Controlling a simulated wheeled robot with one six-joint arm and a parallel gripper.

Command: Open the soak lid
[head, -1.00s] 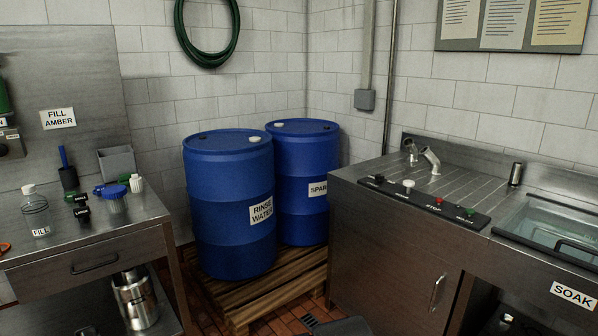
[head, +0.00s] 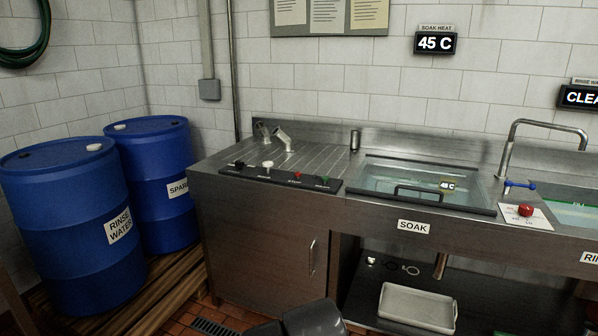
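The soak lid (head: 425,180) is a clear glass panel in a dark frame, lying shut over the soak basin in the steel counter. Its dark bar handle (head: 418,192) runs along the front part of the lid. My gripper is not clearly seen; a dark grey shape at the bottom edge may be part of my own body.
A control strip (head: 281,177) with several knobs is left of the lid. A red button (head: 525,210), a blue-handled tap and a rinse basin (head: 570,214) are to the right. Blue drums (head: 60,215) stand on a pallet at left. A tray (head: 417,308) sits below the counter.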

